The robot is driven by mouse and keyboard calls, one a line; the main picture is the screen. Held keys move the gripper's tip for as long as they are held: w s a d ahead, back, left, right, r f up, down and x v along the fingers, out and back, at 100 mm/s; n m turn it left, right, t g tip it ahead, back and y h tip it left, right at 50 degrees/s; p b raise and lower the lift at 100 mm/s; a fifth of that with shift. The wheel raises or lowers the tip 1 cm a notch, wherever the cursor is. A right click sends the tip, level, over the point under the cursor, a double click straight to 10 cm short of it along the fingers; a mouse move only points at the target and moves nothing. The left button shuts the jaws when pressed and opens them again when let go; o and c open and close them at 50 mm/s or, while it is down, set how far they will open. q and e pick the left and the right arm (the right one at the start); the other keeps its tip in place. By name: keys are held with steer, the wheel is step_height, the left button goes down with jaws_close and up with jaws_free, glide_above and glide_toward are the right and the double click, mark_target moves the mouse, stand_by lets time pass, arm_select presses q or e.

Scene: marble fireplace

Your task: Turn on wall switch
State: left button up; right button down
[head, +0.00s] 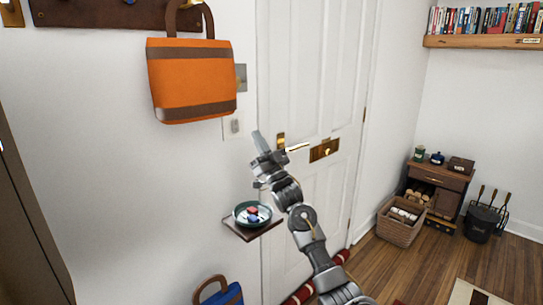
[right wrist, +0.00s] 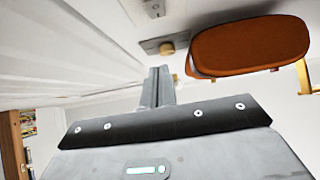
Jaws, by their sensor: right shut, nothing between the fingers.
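A pale wall plate with a small switch (head: 234,126) is on the white wall below the orange bag, left of the door. A grey metal plate (head: 241,77) is higher, partly behind the bag. The right wrist view shows a metal plate with a brass knob (right wrist: 166,47) beside the bag and another small plate (right wrist: 153,8) at the top edge. My right gripper (head: 258,138) is shut and empty, just right of the pale switch in the head view; contact cannot be told. Its fingers show in the right wrist view (right wrist: 160,84). My left gripper is out of view.
The orange bag (head: 190,85) hangs from a hook rack (head: 105,14) close by. The white door (head: 310,75) has a brass handle (head: 297,147). A small shelf (head: 255,232) with a dish (head: 240,222) juts out below. The wall left of the switch is bare.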

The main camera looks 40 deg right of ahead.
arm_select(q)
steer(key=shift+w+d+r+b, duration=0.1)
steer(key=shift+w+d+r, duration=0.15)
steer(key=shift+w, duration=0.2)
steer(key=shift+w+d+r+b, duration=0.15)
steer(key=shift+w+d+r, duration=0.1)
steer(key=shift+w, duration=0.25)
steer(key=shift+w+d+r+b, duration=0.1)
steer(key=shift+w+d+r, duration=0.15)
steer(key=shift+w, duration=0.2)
arm_select(e)
steer(key=shift+s+r+v, duration=0.15)
steer(key=shift+v, duration=0.75)
steer(key=shift+s+r+v, duration=0.1)
steer(key=shift+s+v, duration=0.05)
steer(key=shift+v, duration=0.75)
steer(key=shift+s+r+v, duration=0.15)
steer(key=shift+v, duration=0.75)
